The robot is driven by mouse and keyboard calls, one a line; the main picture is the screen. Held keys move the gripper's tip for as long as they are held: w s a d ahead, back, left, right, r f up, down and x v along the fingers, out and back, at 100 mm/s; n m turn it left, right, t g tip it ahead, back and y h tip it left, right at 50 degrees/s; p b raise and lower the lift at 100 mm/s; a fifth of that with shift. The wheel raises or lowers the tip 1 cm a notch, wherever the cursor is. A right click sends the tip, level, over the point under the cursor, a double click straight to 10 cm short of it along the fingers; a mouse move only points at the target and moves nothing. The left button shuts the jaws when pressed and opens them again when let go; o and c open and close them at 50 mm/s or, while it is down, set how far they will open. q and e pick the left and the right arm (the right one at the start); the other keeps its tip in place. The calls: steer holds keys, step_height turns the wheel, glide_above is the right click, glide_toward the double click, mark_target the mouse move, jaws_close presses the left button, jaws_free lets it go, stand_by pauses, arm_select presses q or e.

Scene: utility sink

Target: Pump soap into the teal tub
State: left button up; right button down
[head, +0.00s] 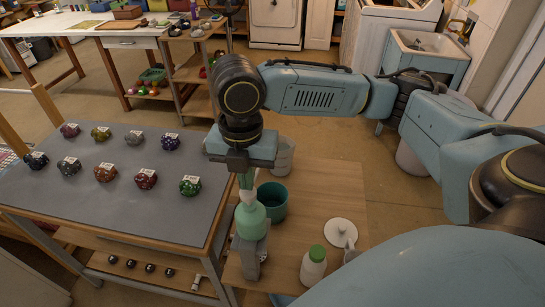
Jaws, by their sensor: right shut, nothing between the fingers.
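The teal tub (274,207) stands on the small wooden table, just behind and right of a mint-green bottle (252,221), which looks like the soap pump. My right gripper (246,183) points down over the top of this bottle. Its fingers are shut with nothing held. The fingertips and the pump head overlap in the picture, so I cannot tell whether they touch. The inside of the tub is partly visible; I cannot make out soap in it. My left gripper is not in view.
A grey upright object (250,258) stands in front of the bottle. A white bottle with a green cap (313,267) and a white round lid-like thing (340,232) are to the right. A pale container (282,158) stands behind the tub. A grey-topped table (120,215) is at left.

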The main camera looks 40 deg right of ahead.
steer(key=shift+f, duration=1.2)
steer(key=shift+r+p, duration=1.55)
steer(key=shift+p, duration=0.05)
steer(key=shift+f, duration=0.1)
